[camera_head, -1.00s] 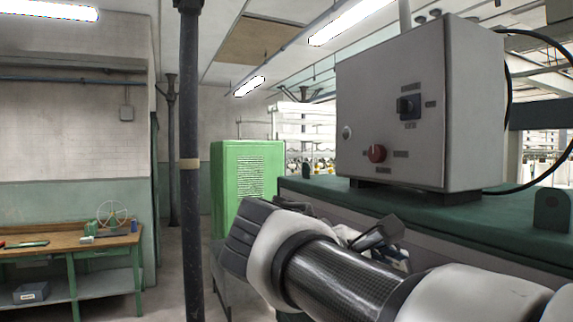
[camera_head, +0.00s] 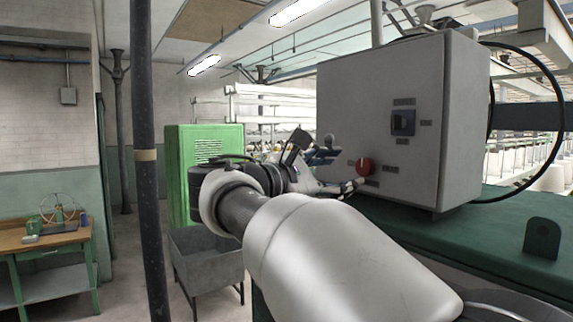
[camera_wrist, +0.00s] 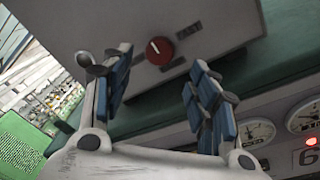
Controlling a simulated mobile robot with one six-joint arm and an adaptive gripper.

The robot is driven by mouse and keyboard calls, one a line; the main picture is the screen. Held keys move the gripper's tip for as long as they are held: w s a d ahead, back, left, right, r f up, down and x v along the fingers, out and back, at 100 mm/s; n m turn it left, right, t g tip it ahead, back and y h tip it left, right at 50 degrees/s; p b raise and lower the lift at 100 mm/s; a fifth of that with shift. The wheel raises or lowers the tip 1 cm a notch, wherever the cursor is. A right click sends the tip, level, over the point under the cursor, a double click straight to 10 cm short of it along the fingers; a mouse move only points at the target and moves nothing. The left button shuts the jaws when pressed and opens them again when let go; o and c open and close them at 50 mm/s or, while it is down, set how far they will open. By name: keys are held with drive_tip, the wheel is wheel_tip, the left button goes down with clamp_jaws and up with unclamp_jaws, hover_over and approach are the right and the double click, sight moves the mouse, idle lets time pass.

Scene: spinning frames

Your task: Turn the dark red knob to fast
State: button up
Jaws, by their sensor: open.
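The dark red knob (camera_head: 365,166) is low on the front of a grey control box (camera_head: 440,170). It is round with a white pointer line, clear in the wrist view (camera_wrist: 160,50), where the line points up and slightly left. Small labels sit beside it; one label (camera_wrist: 181,62) seems to read FAST, and the others are too small to read. My gripper (camera_head: 338,172) is open and empty, just left of the knob in the head view. In the wrist view my gripper (camera_wrist: 160,66) has its blue-padded fingers on either side of the knob, apart from it.
A black switch (camera_head: 403,122) is above the knob. The box stands on a green machine top (camera_head: 470,225). Dial gauges (camera_wrist: 257,131) and a red light (camera_wrist: 311,140) are below in the wrist view. A grey bin (camera_head: 208,250) and green cabinet (camera_head: 175,190) stand left.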

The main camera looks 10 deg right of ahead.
sight(362, 168)
drive_tip(key=p+x, duration=0.1)
drive_tip(key=x, duration=0.6)
drive_tip(key=shift+c, duration=0.5)
drive_tip(key=c, duration=1)
